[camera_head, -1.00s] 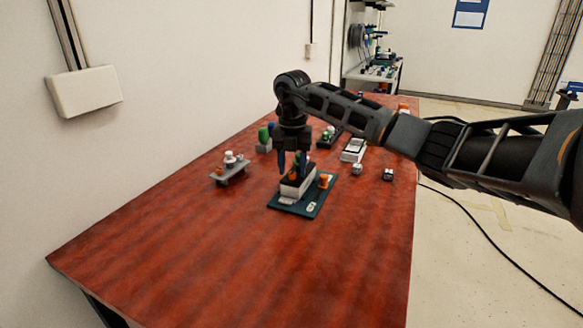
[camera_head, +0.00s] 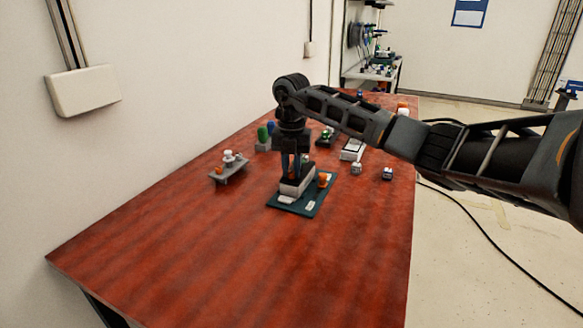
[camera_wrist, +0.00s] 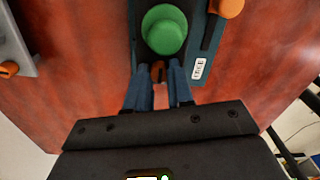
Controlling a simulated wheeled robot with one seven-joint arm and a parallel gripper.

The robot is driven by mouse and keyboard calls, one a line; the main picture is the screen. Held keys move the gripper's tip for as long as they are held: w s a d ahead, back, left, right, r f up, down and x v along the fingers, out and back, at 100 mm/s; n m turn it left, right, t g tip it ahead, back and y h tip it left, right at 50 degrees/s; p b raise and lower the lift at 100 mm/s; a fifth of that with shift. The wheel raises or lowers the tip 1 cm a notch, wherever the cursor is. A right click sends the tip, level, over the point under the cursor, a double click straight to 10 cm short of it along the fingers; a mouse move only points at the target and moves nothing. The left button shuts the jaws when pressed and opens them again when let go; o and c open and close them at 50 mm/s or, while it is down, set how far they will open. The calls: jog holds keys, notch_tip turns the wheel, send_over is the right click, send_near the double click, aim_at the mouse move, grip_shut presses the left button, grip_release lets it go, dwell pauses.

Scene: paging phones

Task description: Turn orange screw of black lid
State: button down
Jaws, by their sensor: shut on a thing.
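In the head view, the grey-white box (camera_head: 296,187) sits on a dark green base plate (camera_head: 286,207) on the red table. My gripper (camera_head: 295,176) points straight down over the box. In the wrist view, the black lid (camera_wrist: 140,40) carries a green round knob (camera_wrist: 164,30). My gripper (camera_wrist: 159,75) is shut on the small orange screw (camera_wrist: 158,66) at the lid's near end. The fingers hide most of the screw. Whether it has turned cannot be told.
An orange knob (camera_head: 323,179) stands on the plate right of the box; it also shows in the wrist view (camera_wrist: 229,7). A small grey stand (camera_head: 229,172) is to the left. Small blocks (camera_head: 387,173) lie to the right. The table's front is clear.

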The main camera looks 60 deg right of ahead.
jog(key=shift+n, duration=0.3)
jog(key=n, duration=0.3)
jog(key=shift+n, duration=0.3)
jog(key=n+b, duration=0.1)
jog(key=n, duration=0.3)
jog(key=shift+n+b, duration=0.3)
jog(key=n+b, duration=0.1)
jog(key=n, duration=0.4)
jog(key=shift+b, duration=0.3)
jog(key=shift+n+b, duration=0.45)
jog(key=shift+n, duration=1.55)
jog(key=c, duration=1)
grip_release()
